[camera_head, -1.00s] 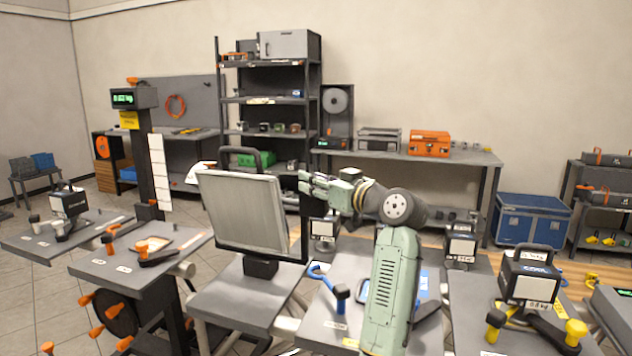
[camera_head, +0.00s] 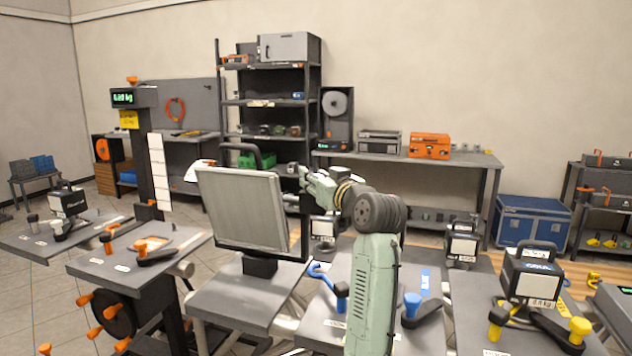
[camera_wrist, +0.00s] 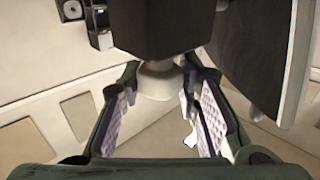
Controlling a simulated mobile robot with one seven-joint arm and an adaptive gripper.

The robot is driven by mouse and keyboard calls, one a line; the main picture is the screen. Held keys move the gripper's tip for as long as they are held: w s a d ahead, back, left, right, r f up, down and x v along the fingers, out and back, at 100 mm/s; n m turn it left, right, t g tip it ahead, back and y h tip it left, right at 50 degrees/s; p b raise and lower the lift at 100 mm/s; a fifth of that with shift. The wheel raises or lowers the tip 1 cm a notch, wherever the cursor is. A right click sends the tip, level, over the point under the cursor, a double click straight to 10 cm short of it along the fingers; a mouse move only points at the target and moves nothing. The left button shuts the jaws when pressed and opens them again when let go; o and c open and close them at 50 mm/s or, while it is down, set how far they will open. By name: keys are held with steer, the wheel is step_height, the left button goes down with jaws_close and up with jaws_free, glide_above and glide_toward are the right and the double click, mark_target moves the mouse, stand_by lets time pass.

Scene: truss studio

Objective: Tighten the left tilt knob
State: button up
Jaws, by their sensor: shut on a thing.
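A flat rectangular panel (camera_head: 245,210) with a dark frame and a handle on top stands tilted on a grey stand plate. My gripper (camera_head: 304,178) is at the panel's right edge, at about mid-height. In the wrist view, my gripper's (camera_wrist: 160,118) two padded fingers lie either side of a pale round knob (camera_wrist: 157,82) under a dark block (camera_wrist: 165,25). My gripper is shut on this knob, though the exact contact is hard to see.
A shelf rack (camera_head: 268,100) and a bench with an orange case (camera_head: 429,145) stand behind. A display post (camera_head: 135,98) is at left.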

steer(key=o, duration=1.1)
steer(key=shift+o, duration=0.2)
steer(key=shift+s, duration=0.1)
steer(key=v, duration=1.2)
